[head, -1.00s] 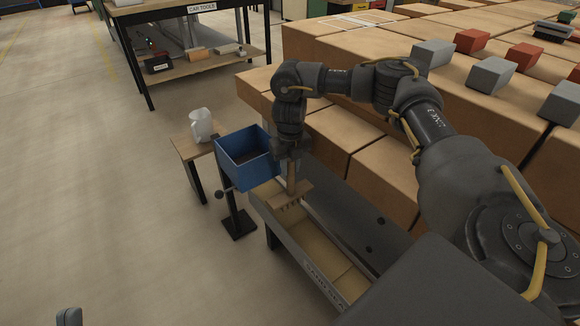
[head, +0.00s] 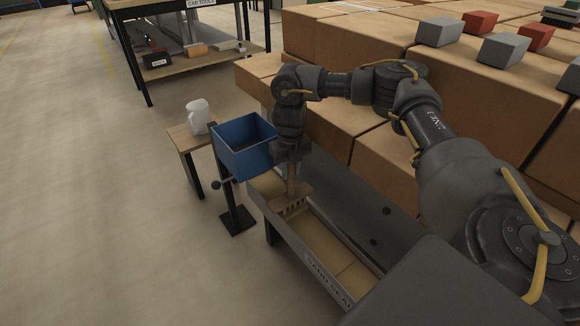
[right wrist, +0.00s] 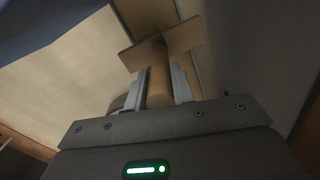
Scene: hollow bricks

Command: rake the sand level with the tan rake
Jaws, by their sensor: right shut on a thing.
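The tan rake (head: 290,203) hangs with its toothed head down at the far end of the long grey sand tray (head: 287,236). My right gripper (head: 291,165) is shut on the rake's handle. The right wrist view shows the round handle (right wrist: 159,86) between the fingers (right wrist: 160,88) and the flat rake head beyond. Pale tan sand (head: 322,243) lies in the tray, with a line across it nearer me. I cannot tell whether the teeth touch the sand. My left gripper is not in view.
A blue bin (head: 243,146) on a stand is just left of the rake. A white jug (head: 197,117) stands on a small table (head: 186,140). Large tan blocks (head: 385,160) line the right side, close to my right arm. Open floor lies to the left.

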